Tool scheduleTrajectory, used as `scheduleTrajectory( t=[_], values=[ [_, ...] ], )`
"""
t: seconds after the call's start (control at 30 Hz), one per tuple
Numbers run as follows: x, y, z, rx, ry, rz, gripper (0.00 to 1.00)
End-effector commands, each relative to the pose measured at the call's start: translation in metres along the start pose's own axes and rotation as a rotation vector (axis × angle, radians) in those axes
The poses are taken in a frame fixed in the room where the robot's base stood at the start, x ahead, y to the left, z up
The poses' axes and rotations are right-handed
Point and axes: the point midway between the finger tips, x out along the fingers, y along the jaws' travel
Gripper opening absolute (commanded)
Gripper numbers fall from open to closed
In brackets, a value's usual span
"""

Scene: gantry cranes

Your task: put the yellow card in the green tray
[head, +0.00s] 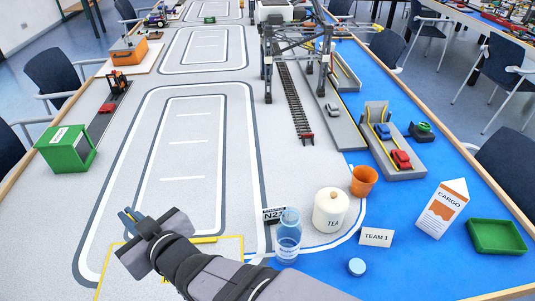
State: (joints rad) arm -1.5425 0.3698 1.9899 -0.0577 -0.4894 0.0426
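The green tray (496,237) is a shallow, empty rectangular tray on the blue area at the far right. No whole yellow card can be made out. A small yellow strip (205,240) shows beside my arm, along a yellow outline on the table; I cannot tell whether it is the card's edge or part of the marking. My gripper (127,214) is at the lower left, above the grey mat near that outline, far from the tray. Its two fingers look slightly apart with nothing seen between them. My arm hides part of the outlined area.
Between my gripper and the tray stand a water bottle (288,236), a TEA jar (331,210), an orange cup (363,181), a TEAM 1 sign (376,237), a blue cap (356,266) and a CARGO carton (442,208). A green box (66,149) stands left; a gantry crane (296,50) stands behind.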

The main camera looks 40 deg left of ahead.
Motion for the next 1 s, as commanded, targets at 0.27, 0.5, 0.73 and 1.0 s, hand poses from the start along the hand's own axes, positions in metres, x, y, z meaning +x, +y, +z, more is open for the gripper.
scheduleTrajectory(
  t=[0.27,0.5,0.73,1.0],
  values=[
    [-0.005,0.03,-0.025,0.016,0.002,0.04,0.0],
    [-0.004,0.097,-0.025,0.05,0.006,0.127,0.0],
    [-0.018,0.199,-0.022,0.098,0.012,0.263,0.0],
    [-0.059,0.325,-0.01,0.158,0.017,0.436,0.0]
  ],
)
